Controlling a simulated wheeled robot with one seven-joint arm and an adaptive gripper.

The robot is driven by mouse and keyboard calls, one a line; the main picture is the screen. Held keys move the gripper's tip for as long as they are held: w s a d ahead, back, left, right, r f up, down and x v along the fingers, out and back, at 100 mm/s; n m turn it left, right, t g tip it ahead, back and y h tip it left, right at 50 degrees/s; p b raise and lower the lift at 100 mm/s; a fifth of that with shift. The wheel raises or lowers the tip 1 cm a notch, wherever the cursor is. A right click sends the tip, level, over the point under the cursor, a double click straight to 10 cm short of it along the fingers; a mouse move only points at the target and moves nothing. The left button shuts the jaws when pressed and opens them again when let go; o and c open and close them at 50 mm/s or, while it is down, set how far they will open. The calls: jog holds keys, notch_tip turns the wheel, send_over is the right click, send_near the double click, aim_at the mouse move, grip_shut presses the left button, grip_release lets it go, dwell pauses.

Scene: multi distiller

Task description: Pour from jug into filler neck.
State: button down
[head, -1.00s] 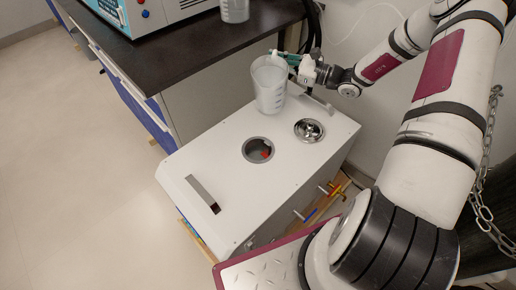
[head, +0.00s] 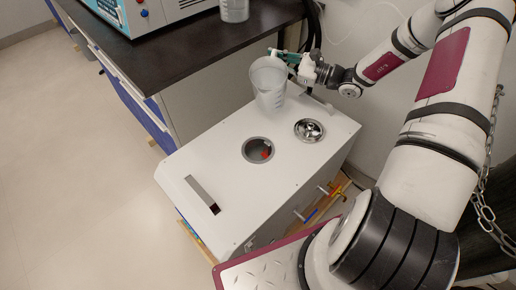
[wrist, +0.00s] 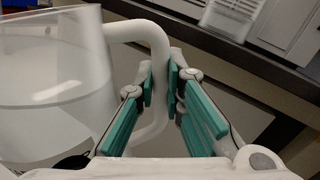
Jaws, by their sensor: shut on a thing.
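The jug (head: 269,84) is translucent, with a pale liquid inside, and is held a little tilted above the back of the white machine. My gripper (head: 291,57) is shut on its handle from the right. In the wrist view the gripper's green finger pads (wrist: 160,88) close around the white jug handle (wrist: 150,38), and the liquid level shows in the jug (wrist: 50,85). The filler neck (head: 258,150) is a round open hole in the machine's white top, with something red inside. It lies below and in front of the jug, apart from it.
A round metal cap (head: 309,130) sits on the machine top (head: 215,155), right of the hole. A slot lies at its left end. A dark bench (head: 150,60) with another beaker (head: 234,10) stands behind. A chain hangs at right.

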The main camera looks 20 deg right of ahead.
aim_at(273, 60)
jog(key=shift+s+a+r+n+y+b, duration=0.25)
jog(key=shift+s+a+r+n+b, duration=0.25)
jog(key=shift+s+n, duration=0.3)
jog(key=shift+s+a+r+n+y+b, duration=0.25)
jog(key=shift+s+a+r+n+b, duration=0.25)
jog(key=shift+n, duration=0.4)
dwell(1.1)
jog(key=shift+s+a+r+n+y+b, duration=0.1)
jog(key=shift+s+a+r+n+b, duration=0.15)
jog(key=shift+n+b, duration=0.3)
jog(key=shift+s+a+r+n+y+b, duration=0.1)
jog(key=shift+s+n+b, duration=0.25)
jog(key=shift+n+b, duration=0.15)
jog(key=shift+s+a+r+n+y+b, duration=0.1)
jog(key=shift+s+a+r+n+b, duration=0.15)
jog(key=shift+n+b, duration=0.3)
dwell(3.6)
